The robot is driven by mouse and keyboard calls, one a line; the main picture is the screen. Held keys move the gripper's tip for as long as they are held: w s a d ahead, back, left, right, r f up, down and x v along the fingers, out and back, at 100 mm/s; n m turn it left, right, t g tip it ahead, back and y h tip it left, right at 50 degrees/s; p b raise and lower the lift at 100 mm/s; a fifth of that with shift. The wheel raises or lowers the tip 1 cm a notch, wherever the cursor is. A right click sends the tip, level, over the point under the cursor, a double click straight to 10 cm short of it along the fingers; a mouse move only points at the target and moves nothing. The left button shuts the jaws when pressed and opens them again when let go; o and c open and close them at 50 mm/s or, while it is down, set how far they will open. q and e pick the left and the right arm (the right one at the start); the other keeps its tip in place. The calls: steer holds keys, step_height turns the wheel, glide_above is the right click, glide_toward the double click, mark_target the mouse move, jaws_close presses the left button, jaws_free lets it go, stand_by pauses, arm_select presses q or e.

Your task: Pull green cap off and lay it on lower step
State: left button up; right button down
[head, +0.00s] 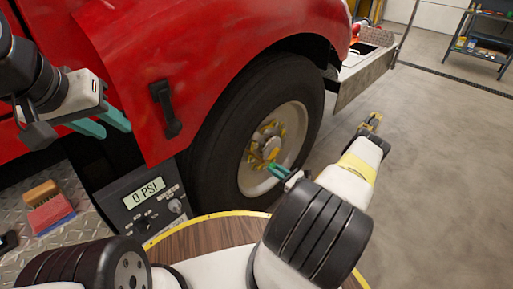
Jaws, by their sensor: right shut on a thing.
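My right gripper (279,172) reaches to the wheel rim (287,128), just below the yellow hub (264,147). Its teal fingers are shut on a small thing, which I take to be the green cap. The cap itself is hidden or too close in colour to the fingers to make out. My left gripper (112,124) is in front of the red truck body at the left. Its two teal fingers are apart and nothing shows between them. A metal tread-plate step (75,232) shows at the lower left; I cannot tell whether it is the lower step.
A gauge box (150,198) reading 0 PSI stands left of the black tire (218,160). A brush (41,193) and a red-and-blue block (52,214) lie on the tread plate. A round wooden top (205,237) is in front.

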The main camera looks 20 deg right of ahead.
steer(key=shift+v, duration=1.7)
